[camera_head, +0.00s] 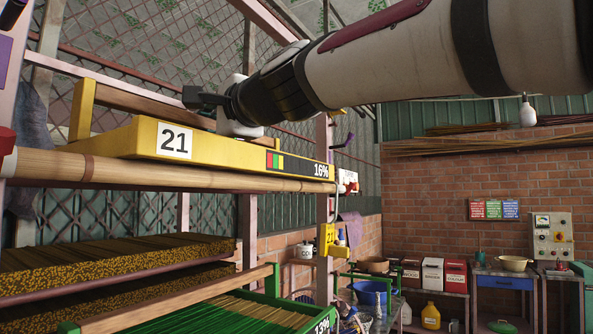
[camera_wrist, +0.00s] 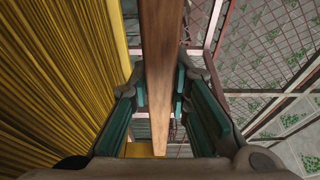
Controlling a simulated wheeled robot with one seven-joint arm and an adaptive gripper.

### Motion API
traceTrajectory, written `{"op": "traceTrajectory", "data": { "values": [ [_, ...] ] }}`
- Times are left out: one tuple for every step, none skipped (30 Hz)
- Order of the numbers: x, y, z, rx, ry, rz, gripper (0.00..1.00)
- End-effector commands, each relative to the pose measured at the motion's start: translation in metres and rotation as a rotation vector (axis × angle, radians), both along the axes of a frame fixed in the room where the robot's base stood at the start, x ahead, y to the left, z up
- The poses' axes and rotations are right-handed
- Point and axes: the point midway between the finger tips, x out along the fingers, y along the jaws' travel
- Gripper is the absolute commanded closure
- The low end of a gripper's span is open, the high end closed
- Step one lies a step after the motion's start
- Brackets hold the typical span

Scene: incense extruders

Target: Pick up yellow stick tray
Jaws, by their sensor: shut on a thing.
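The yellow stick tray (camera_head: 228,151), marked 21 and 16%, sits high on the rack behind a bamboo pole. Its wooden bar (camera_head: 140,103) runs along the far side. My gripper (camera_head: 205,99) reaches down from the upper right to this bar. In the wrist view, my gripper (camera_wrist: 160,88) is shut on the wooden bar (camera_wrist: 161,40), with a teal-padded finger on each side. Yellow sticks (camera_wrist: 60,80) fill the tray to the left of the bar. From the head camera the tray's inside is hidden by its front wall.
The bamboo pole (camera_head: 150,170) runs close along the tray's front. A pink rack post (camera_head: 323,230) stands by its right end. Below are a green stick tray (camera_head: 272,312) marked 13% and bundles of dark sticks (camera_head: 110,262). Wire mesh (camera_wrist: 265,60) lies beyond the bar.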

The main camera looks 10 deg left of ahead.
Motion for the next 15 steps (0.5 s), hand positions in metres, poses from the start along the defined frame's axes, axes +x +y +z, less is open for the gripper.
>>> {"op": "traceTrajectory", "data": {
  "values": [
    [0.0, 0.0, 0.001, 0.002, -0.001, 0.0, 1.0],
    [0.0, 0.0, 0.001, 0.002, -0.001, 0.0, 1.0],
    [0.0, 0.0, 0.001, 0.002, -0.001, 0.0, 1.0],
    [0.0, 0.0, 0.001, 0.002, -0.001, 0.0, 1.0],
    [0.0, 0.0, 0.001, 0.002, -0.001, 0.0, 1.0],
    [0.0, 0.0, 0.002, 0.002, -0.001, 0.0, 1.0],
    [0.0, 0.0, 0.003, 0.002, -0.001, 0.0, 1.0],
    [-0.001, 0.0, 0.004, 0.002, -0.001, 0.0, 1.0],
    [-0.001, 0.0, 0.007, 0.001, -0.001, 0.0, 1.0],
    [-0.001, 0.0, 0.009, 0.0, -0.001, 0.0, 1.0],
    [-0.001, 0.0, 0.011, 0.001, -0.002, 0.0, 1.0],
    [-0.001, 0.0, 0.016, 0.002, -0.001, 0.0, 1.0],
    [-0.001, 0.0, 0.02, 0.003, -0.001, -0.001, 1.0],
    [-0.002, -0.001, 0.025, 0.002, -0.002, -0.002, 1.0],
    [-0.002, -0.001, 0.032, 0.002, -0.003, -0.002, 1.0]
  ]
}}
